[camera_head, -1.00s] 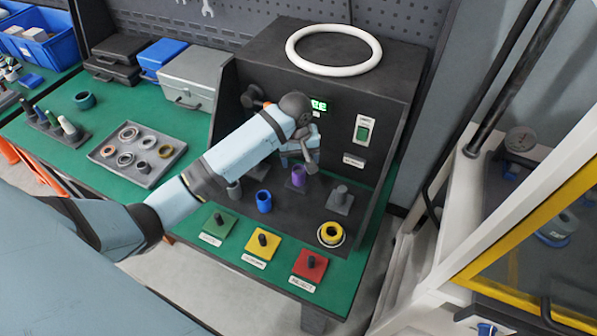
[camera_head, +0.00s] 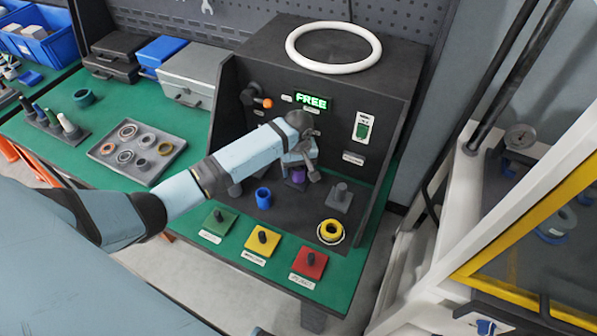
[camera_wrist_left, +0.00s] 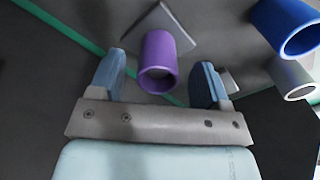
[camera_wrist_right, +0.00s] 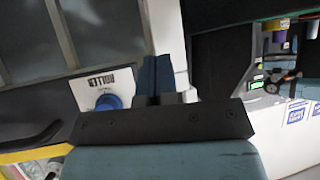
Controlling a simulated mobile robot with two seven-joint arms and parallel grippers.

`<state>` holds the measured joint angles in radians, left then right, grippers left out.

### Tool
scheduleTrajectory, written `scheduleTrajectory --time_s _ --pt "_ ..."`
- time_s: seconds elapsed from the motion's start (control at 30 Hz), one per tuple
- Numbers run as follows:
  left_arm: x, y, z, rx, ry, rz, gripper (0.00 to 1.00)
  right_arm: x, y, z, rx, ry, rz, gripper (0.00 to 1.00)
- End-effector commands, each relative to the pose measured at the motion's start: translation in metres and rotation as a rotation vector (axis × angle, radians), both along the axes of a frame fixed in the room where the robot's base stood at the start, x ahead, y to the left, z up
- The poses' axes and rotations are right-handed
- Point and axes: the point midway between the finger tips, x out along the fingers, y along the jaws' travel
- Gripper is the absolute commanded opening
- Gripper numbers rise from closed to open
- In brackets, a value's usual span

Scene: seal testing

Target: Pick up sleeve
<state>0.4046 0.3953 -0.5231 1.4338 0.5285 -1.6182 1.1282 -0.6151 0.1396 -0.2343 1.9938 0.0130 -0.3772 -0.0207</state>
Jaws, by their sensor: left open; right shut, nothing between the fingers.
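A purple sleeve (camera_head: 298,177) stands on a square base inside the black test station, partly hidden by my left gripper (camera_head: 302,168). In the left wrist view the purple sleeve (camera_wrist_left: 158,60) shows between the two spread fingers of the left gripper (camera_wrist_left: 160,72), with a visible gap on each side. A blue sleeve (camera_head: 264,199) stands to its left and nearer in the head view; it also shows in the left wrist view (camera_wrist_left: 287,27) beside a grey sleeve (camera_wrist_left: 291,79). My right gripper (camera_wrist_right: 163,77) is shut and empty, seen only in its own wrist view.
A tray of rings (camera_head: 137,152) lies left. The station's display (camera_head: 311,98) reads FREE. A yellow-framed machine (camera_head: 500,240) is at right.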

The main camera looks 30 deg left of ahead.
Motion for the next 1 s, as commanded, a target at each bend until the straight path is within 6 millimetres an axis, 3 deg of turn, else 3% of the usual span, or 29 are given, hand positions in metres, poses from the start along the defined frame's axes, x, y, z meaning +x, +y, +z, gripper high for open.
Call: scheduleTrajectory --time_s 0.2,0.47,0.73,1.0 --pt "0.001 -0.001 -0.027 0.001 -0.001 0.0 0.71 0.0 0.0 0.002 0.0 -0.001 0.0 0.0" --pt "0.0 -0.001 -0.03 0.001 -0.001 0.0 0.71 0.0 0.0 0.002 0.0 -0.001 0.0 0.0" --pt "0.0 -0.001 -0.029 0.001 -0.001 0.0 0.11 0.0 0.0 0.001 0.0 -0.001 0.0 0.0" --pt "0.001 0.0 -0.028 0.001 -0.002 0.0 0.11 0.0 0.0 0.001 0.0 0.001 0.0 0.0"
